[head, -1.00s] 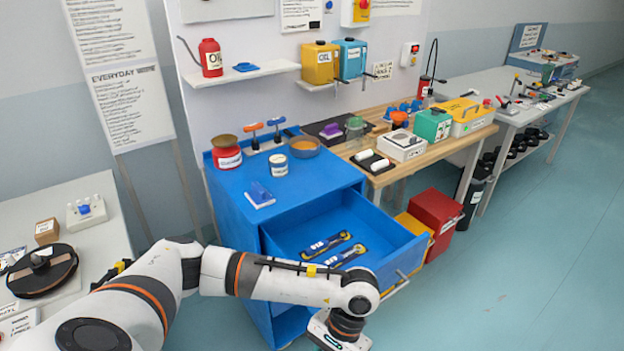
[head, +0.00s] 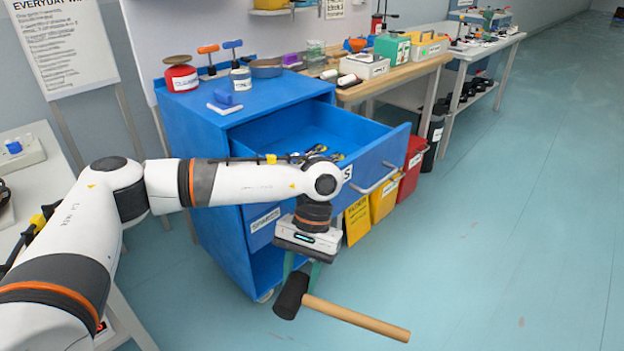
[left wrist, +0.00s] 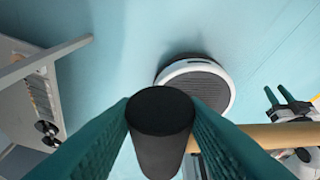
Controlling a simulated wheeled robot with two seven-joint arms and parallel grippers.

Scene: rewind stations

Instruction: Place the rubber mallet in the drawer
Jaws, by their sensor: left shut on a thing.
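The rubber mallet has a black head (head: 291,296) and a wooden handle (head: 358,319) that points right and slightly down. My left gripper (head: 298,272) points down and is shut on the mallet's head, in front of the blue cabinet and above the floor. In the left wrist view the black head (left wrist: 160,125) sits between the two green fingers, with the handle running off to the right. The open drawer (head: 375,165) of the blue cabinet is behind and above the gripper. Small tools (head: 318,154) lie in it, partly hidden by my left arm.
Red can, clamps and a tin (head: 241,79) stand on the cabinet top (head: 270,98). Yellow (head: 357,221) and red bins (head: 411,166) stand right of the drawer. A workbench (head: 400,75) extends behind. The floor at the right is clear.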

